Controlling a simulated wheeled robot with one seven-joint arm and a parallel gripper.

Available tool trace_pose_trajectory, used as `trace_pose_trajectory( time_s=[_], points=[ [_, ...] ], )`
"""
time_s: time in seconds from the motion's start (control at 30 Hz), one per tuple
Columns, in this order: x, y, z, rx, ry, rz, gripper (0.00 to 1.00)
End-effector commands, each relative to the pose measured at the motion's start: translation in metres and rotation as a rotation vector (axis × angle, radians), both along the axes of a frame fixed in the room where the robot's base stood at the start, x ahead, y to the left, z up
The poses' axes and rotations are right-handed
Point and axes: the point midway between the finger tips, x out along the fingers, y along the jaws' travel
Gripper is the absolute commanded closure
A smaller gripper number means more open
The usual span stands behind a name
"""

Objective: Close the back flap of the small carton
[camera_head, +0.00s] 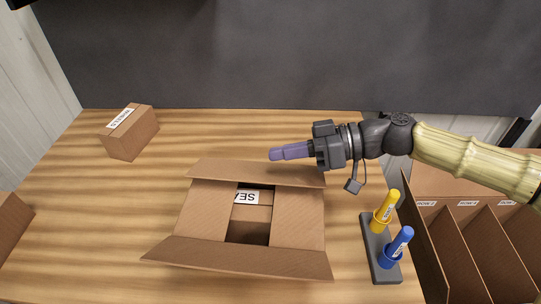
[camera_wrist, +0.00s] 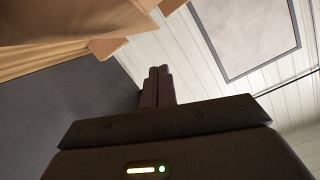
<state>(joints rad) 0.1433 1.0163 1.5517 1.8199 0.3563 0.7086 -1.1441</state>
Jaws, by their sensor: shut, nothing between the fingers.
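The open carton (camera_head: 297,218) stands on the table in the head view. Its back flap (camera_head: 255,173) sticks outward along the far edge, and its front flap (camera_head: 240,259) spreads toward the near side. The two side flaps lie inward, leaving a middle gap where a brown item with a white label shows. My gripper (camera_head: 272,154) is shut and empty, pointing left, just beyond and above the back flap; I cannot tell if it touches. In the wrist view my shut fingers (camera_wrist: 157,84) show, with no clear view of the carton.
A small closed box (camera_head: 130,134) sits at the back left. A grey stand (camera_head: 382,262) with a yellow and a blue marker-like piece is right of the carton, beside a divided cardboard bin (camera_head: 465,240). Another box (camera_head: 10,228) is at the left edge. The table left of the carton is clear.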

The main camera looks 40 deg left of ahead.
Motion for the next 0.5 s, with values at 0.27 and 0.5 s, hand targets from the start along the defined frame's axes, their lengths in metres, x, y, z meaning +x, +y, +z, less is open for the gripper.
trace_pose_trajectory(
  time_s=[0.27,0.5],
  points=[
    [0.037,-0.037,0.012,0.002,0.0,-0.002,1.0],
    [0.05,-0.05,0.016,0.001,0.0,0.001,1.0]
  ],
)
